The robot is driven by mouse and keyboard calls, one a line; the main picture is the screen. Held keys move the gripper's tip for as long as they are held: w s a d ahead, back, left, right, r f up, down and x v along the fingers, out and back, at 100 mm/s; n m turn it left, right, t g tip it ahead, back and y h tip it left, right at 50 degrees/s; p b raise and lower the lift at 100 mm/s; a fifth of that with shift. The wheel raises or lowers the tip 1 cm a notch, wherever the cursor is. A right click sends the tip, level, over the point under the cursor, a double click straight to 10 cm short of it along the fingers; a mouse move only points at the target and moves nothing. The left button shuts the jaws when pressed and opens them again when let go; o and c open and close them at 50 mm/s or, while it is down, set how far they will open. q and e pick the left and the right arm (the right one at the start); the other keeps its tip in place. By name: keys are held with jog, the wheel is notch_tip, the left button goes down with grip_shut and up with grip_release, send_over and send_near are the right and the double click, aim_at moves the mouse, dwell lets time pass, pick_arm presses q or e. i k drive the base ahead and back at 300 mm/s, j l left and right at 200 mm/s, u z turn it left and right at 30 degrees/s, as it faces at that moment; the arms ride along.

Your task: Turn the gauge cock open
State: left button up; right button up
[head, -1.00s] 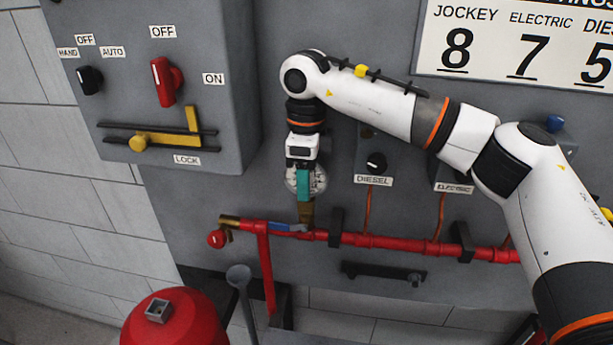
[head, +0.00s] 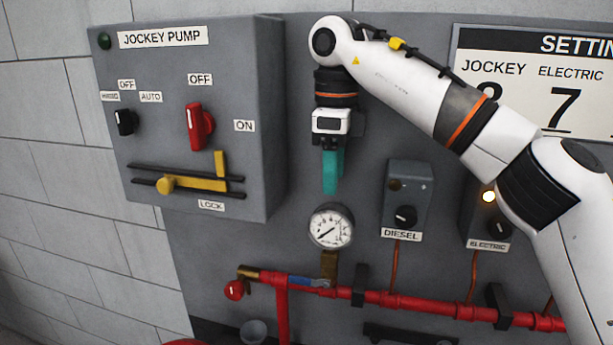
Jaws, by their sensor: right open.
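The pressure gauge (head: 331,226) has a white round dial and is mounted on the grey panel. A brass stem (head: 329,264) runs from it down to the red pipe. The gauge cock's blue lever (head: 305,281) lies roughly along the pipe, pointing left from the stem's foot. My right gripper (head: 332,189) hangs above the gauge, teal fingers down, open, with nothing seen in it. The fingers overlap each other from this angle, so their gap is hidden. The gripper is apart from the lever. My left gripper is out of view.
The jockey pump box (head: 197,60) juts out at the left, with a red switch (head: 198,127) and a yellow lever (head: 190,183). The diesel box (head: 408,190) is right of the gauge. The red pipe (head: 400,300) crosses below, with a red knob (head: 234,290) at its left end.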

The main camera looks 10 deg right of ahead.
aim_at(294, 278)
jog(key=k+j, duration=0.15)
jog(key=k, duration=0.35)
jog(key=k+j, duration=0.15)
jog(key=k, duration=0.3)
jog(key=k+j, duration=0.15)
jog(key=k, duration=0.35)
